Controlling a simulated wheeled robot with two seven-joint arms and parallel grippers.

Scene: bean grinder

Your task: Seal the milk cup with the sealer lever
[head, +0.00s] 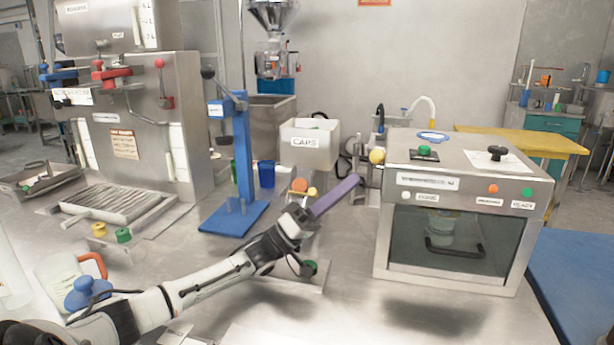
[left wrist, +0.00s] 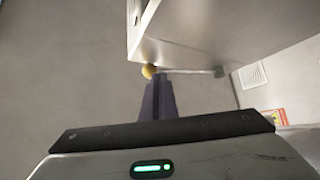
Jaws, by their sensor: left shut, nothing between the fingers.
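The sealer is a steel box (head: 400,160) with a dark glass front at the right of the head view. A pale cup (head: 440,235) shows dimly behind the glass. The lever's yellow ball knob (head: 376,156) is at the box's left side; it also shows in the left wrist view as a yellow ball (left wrist: 148,71) on a rod (left wrist: 190,72). My left gripper (head: 358,180) is shut and empty, its purple fingers pointing up and right towards the knob. In the left wrist view the fingertips (left wrist: 157,80) appear just below the knob; contact cannot be told. My right gripper is out of view.
A white CAPS bin (head: 310,145) stands behind my left arm. A blue stand (head: 243,165) and blue cup (head: 266,173) are left of it. A jug with a blue lid (head: 85,290) is at the front left. The steel counter before the sealer (head: 430,318) is clear.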

